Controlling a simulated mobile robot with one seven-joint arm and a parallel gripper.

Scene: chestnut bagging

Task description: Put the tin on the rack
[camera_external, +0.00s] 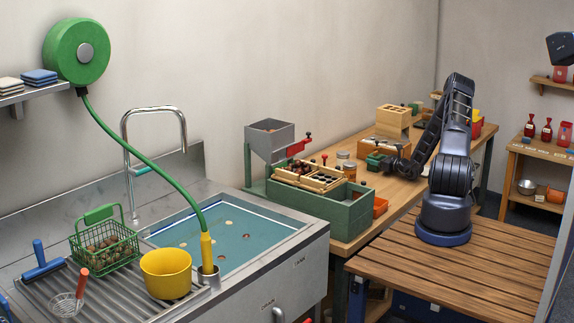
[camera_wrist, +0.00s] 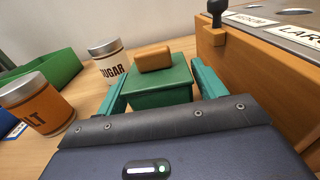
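In the wrist view a cylindrical tin marked SUGAR (camera_wrist: 108,62) with a silver lid stands on the wooden counter. A second, orange-brown tin whose label ends in LT (camera_wrist: 36,104) stands nearer at the left. Both stand outside my fingers. My gripper (camera_wrist: 160,70) has its green fingers on either side of a green box with a brown block on top (camera_wrist: 160,94); whether they press on it is unclear. In the external view my gripper (camera_external: 380,161) is low over the counter, beside two small tins (camera_external: 346,164). I cannot make out which thing is the rack.
A wooden box with a grey top (camera_wrist: 245,60), marked LARGE, stands close at the right of my gripper. A green tray (camera_wrist: 55,66) lies behind the tins. In the external view a green crate (camera_external: 335,218) and hopper (camera_external: 270,137) stand left of the tins, near the sink (camera_external: 310,228).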

